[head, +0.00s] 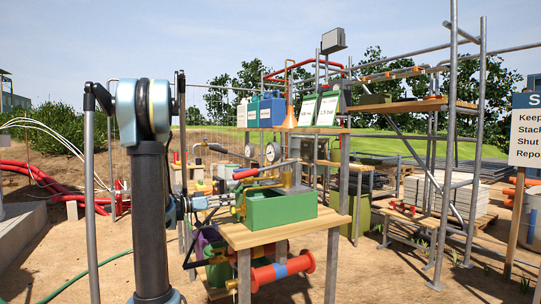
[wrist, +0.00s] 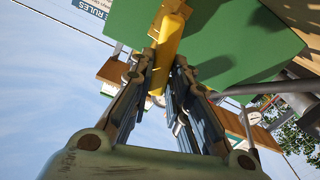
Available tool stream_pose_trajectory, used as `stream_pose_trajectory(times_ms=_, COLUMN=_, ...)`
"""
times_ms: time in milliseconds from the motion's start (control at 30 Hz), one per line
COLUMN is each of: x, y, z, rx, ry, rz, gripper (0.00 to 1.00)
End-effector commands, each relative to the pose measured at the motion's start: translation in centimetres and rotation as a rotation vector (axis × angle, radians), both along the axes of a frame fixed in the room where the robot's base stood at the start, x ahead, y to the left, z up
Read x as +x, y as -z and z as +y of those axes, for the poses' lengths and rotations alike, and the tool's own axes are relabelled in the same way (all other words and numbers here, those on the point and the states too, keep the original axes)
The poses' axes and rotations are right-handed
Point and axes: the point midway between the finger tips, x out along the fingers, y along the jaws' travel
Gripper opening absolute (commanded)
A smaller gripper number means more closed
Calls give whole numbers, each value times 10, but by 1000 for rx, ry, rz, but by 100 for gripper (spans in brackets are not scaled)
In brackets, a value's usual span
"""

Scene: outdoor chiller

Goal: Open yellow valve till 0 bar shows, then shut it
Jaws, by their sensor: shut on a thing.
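The yellow valve handle (wrist: 170,38) runs between my fingers in the wrist view, and my gripper (wrist: 165,62) is shut on it. In the head view my gripper (head: 232,205) reaches from the left to the near-left end of the green box (head: 282,210); the handle is small and partly hidden there. The green box also fills the top of the wrist view (wrist: 228,45). Two round pressure gauges, a left one (head: 249,150) and a right one (head: 271,153), stand behind the box; their readings are too small to tell.
The box stands on a wooden bench (head: 328,222). A red-handled tool or lever (head: 246,173) lies above the box. A shelf behind holds containers (head: 265,110). Scaffold poles (head: 447,150) rise at right.

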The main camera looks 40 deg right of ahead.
Motion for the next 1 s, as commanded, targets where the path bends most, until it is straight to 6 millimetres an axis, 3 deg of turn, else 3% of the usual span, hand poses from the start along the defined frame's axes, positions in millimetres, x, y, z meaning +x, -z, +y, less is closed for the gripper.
stream_pose_trajectory(times_ms=333, x=-12, y=1, z=3, rx=-50, ry=1, rz=-237, gripper=0)
stream_pose_trajectory(times_ms=1000, x=-11, y=1, z=4, rx=-48, ry=-2, rz=-232, gripper=0)
